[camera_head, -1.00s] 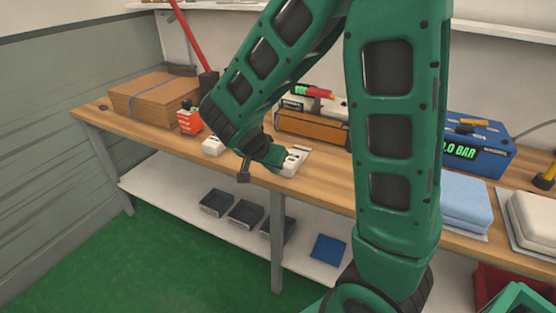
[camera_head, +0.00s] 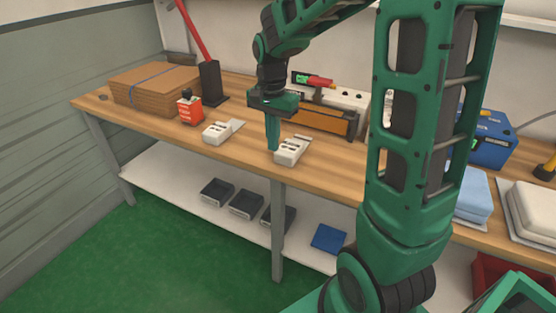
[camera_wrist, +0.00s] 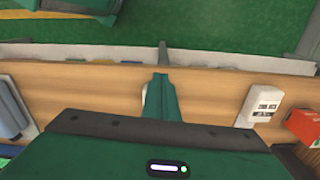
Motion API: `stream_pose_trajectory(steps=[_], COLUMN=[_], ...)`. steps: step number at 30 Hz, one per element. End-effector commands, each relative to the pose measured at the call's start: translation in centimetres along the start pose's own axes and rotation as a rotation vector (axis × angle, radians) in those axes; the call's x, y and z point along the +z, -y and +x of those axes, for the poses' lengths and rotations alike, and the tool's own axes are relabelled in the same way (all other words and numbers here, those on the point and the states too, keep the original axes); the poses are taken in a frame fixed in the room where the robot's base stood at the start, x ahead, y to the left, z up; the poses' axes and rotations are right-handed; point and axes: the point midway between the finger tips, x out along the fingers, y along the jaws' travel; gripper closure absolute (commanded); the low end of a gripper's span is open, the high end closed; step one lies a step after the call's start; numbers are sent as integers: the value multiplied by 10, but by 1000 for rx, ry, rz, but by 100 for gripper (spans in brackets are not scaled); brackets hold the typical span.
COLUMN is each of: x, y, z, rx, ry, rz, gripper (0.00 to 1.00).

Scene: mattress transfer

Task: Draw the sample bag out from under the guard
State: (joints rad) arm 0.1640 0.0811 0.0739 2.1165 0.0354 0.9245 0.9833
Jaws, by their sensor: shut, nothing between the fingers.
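An amber-brown panel, which looks like the guard (camera_head: 318,118), runs along the front of a white machine with a green display and a red handle on the workbench. I cannot make out a sample bag under it or elsewhere. My gripper (camera_head: 272,147) points straight down, just left of the guard and close beside a white box with dark slots (camera_head: 291,151). Its fingers are together and empty; I cannot tell whether they touch the box. In the wrist view my gripper (camera_wrist: 162,78) also shows shut over the wooden top, with a pale edge partly hidden behind it.
A second white box (camera_head: 217,132) and an orange-red box (camera_head: 190,110) stand left on the workbench (camera_head: 245,165). Brown stacked board (camera_head: 155,88) and a dark block (camera_head: 211,84) with a red bar stand behind. A blue case (camera_head: 487,138) and folded pads are at the right.

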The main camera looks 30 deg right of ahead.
Motion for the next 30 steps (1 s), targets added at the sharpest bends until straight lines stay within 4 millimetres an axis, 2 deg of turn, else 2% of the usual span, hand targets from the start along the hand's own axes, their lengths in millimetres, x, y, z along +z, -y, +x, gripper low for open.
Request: stream_pose_trajectory(steps=[4, 8, 23, 25, 30], x=[-3, -2, -1, -16, -34], y=[-1, -2, -2, 0, 0], z=[-3, 10, 100, 96, 96], rx=[-3, 0, 0, -4, -3], ry=[19, 22, 20, 17, 18], rz=[-6, -7, -7, -3, -4], gripper=[100, 100, 100, 100, 100])
